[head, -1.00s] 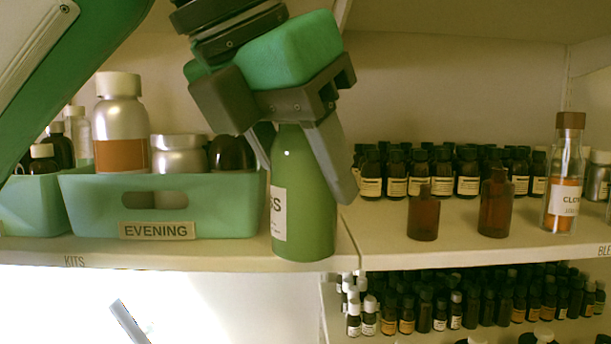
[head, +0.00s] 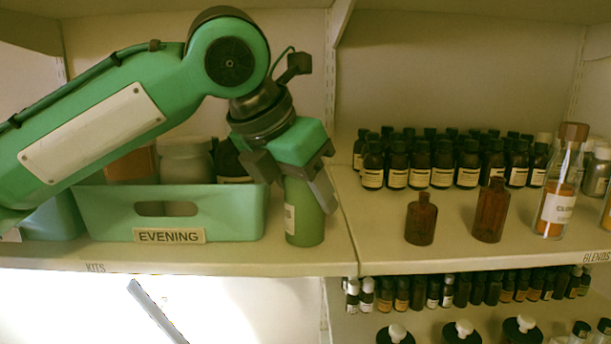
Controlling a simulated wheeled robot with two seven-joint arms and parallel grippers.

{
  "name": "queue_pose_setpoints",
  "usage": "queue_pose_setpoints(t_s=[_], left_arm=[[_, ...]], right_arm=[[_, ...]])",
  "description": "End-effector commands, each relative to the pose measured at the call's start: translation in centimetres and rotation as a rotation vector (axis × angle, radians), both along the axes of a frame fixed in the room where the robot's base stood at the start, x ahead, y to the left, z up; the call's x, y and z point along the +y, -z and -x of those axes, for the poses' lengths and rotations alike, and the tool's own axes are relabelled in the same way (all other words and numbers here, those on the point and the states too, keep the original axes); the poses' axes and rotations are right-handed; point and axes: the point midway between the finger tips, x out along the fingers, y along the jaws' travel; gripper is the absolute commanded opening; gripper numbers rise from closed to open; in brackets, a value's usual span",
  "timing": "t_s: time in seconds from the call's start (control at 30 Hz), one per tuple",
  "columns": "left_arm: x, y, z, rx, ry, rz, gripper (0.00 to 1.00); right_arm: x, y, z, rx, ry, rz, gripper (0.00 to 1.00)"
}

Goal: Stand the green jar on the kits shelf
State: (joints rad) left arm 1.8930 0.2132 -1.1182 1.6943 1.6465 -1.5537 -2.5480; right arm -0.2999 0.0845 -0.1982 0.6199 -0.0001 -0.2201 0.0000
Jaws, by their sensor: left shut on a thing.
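The green jar (head: 304,224) stands upright on the kits shelf (head: 200,260), just right of the EVENING bin (head: 225,205). A pale label shows at its left side. My left gripper (head: 304,190) is shut on the green jar from above, with its fingers around the upper part. The jar's top is hidden by the gripper. The jar's base appears to rest on the shelf. My right gripper is not in view.
The EVENING bin holds several bottles close to the jar's left. The BLENDS shelf (head: 385,257) at right holds two brown bottles (head: 421,220), a corked clear bottle (head: 557,200) and rows of dark bottles (head: 440,165). A narrow strip right of the jar is clear.

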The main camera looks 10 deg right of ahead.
Motion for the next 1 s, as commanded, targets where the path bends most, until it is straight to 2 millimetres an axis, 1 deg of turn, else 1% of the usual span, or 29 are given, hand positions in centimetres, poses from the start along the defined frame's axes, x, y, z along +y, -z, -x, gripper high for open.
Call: queue_pose_setpoints(t_s=[0.2, 0.3, 0.33, 0.37, 0.63, 0.77, 0.87, 1.0], left_arm=[[0.0, 0.0, 0.0, 0.0, -0.001, 0.001, 0.18], [0.0, 0.3, 0.0, 0.0, -0.001, 0.001, 0.18], [0.0, 0.2, 0.0, 0.0, -0.001, 0.0, 0.54], [0.0, 0.2, 0.0, 0.0, -0.001, 0.0, 0.57], [0.0, 0.2, 0.0, 0.0, -0.001, 0.0, 0.57], [0.3, -0.4, 0.2, -0.001, -0.001, 0.002, 0.57], [1.0, -1.6, 0.6, -0.002, -0.002, 0.003, 0.57], [2.4, -4.2, 1.6, -0.003, -0.003, 0.003, 0.57]], right_arm=[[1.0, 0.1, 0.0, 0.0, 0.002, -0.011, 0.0], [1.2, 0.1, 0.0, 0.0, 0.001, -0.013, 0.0], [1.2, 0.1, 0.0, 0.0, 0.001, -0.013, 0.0], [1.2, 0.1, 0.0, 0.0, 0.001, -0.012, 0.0], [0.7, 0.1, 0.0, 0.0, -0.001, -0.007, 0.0], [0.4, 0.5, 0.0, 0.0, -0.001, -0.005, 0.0], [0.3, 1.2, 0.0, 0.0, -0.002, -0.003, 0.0], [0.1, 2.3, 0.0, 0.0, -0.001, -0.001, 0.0]])
